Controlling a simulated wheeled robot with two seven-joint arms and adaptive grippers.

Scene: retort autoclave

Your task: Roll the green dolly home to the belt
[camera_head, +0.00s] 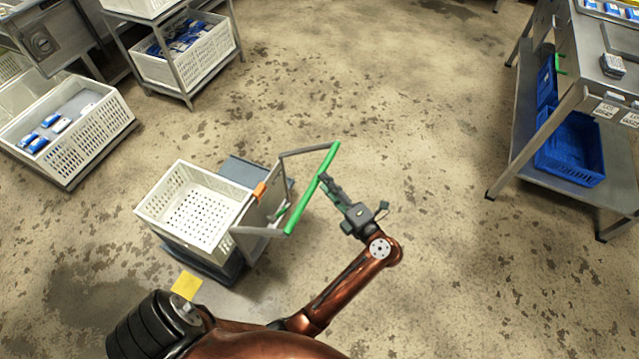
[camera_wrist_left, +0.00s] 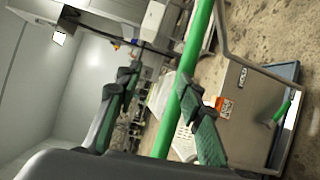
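The dolly stands on the floor left of centre in the head view, with a dark base (camera_head: 232,268), a grey upright panel (camera_head: 262,212) and a green push bar (camera_head: 312,190). An empty white crate (camera_head: 188,203) rides on it. The push bar also crosses the left wrist view (camera_wrist_left: 197,45). My left gripper (camera_head: 327,183) is at the middle of the bar. In the left wrist view its fingers (camera_wrist_left: 160,92) are spread, one on each side of the bar. The bar lies close to the right-hand finger; contact is unclear. My right gripper is out of view.
A white crate with blue-and-white packs (camera_head: 95,143) sits low at the left. A rack with crates (camera_head: 190,98) stands behind it. A steel table (camera_head: 578,100) with a blue crate (camera_head: 572,170) on its lower shelf stands at the right. The floor between is clear.

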